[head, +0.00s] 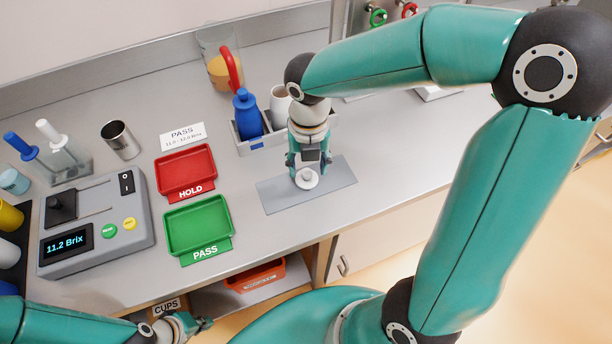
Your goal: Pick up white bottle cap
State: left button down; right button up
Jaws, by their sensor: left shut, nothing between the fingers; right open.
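The white bottle cap (307,179) is a small round disc with a raised middle, lying on the grey mat (338,188) on the counter. My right gripper (308,170) points down over the mat from behind the cap, its fingers spread open around or just above the cap. Whether the fingers touch the cap cannot be told. My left gripper (196,325) is shut and empty at the bottom, in front of the counter edge.
Behind the mat, a grey caddy (256,143) holds a blue bottle (246,112) and a white one (280,101). Left are the red HOLD tray (186,170), green PASS tray (199,226) and a refractometer reading 11.2 Brix (98,226). The counter right of the mat is clear.

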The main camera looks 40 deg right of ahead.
aim_at(307, 172)
jog(key=f, duration=0.2)
jog(key=shift+w+d+f, duration=0.1)
jog(key=shift+w+f, duration=0.25)
jog(key=shift+f, duration=0.5)
grip_shut()
